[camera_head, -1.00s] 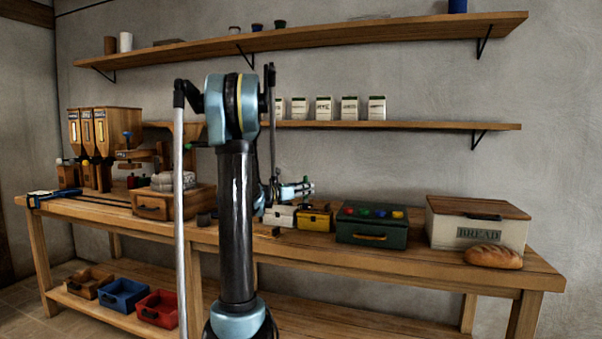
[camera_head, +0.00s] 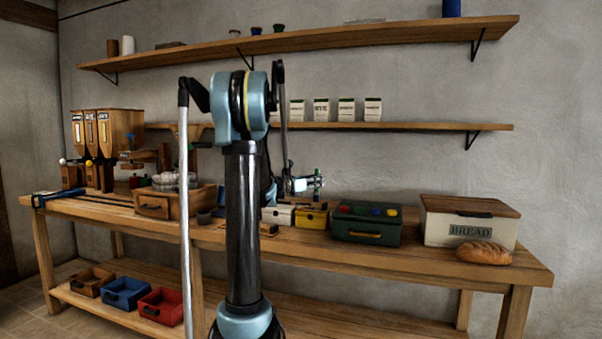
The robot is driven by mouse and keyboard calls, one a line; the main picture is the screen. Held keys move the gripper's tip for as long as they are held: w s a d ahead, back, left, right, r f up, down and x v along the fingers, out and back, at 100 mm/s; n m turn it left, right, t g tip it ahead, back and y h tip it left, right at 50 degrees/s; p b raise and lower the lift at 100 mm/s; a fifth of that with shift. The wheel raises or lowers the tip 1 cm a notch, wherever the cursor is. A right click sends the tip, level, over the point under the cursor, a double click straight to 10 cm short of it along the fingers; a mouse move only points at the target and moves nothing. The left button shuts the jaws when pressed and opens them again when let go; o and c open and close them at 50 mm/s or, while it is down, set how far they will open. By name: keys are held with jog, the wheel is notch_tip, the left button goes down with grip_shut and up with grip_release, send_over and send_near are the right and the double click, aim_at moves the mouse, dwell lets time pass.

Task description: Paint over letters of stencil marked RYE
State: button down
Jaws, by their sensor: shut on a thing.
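My gripper (camera_head: 312,184) is right of my arm column, above the bench and in front of the wall. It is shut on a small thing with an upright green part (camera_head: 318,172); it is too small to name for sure. A small pale piece (camera_head: 300,185) shows beside the jaws. A white packet with dark lettering that seems to read RYE (camera_head: 321,110) stands on the lower shelf, above my gripper. I cannot pick out a separate stencil marked RYE; my arm hides part of the bench.
The bench holds a yellow box (camera_head: 311,218), a green box (camera_head: 366,228) with coloured knobs, a bread box (camera_head: 469,227) and a loaf (camera_head: 484,253). Hoppers (camera_head: 107,135) stand at left. More white packets (camera_head: 373,109) line the lower shelf (camera_head: 430,126). Open wall lies right of my gripper.

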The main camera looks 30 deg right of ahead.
aim_at(316, 170)
jog(key=shift+r, duration=2.35)
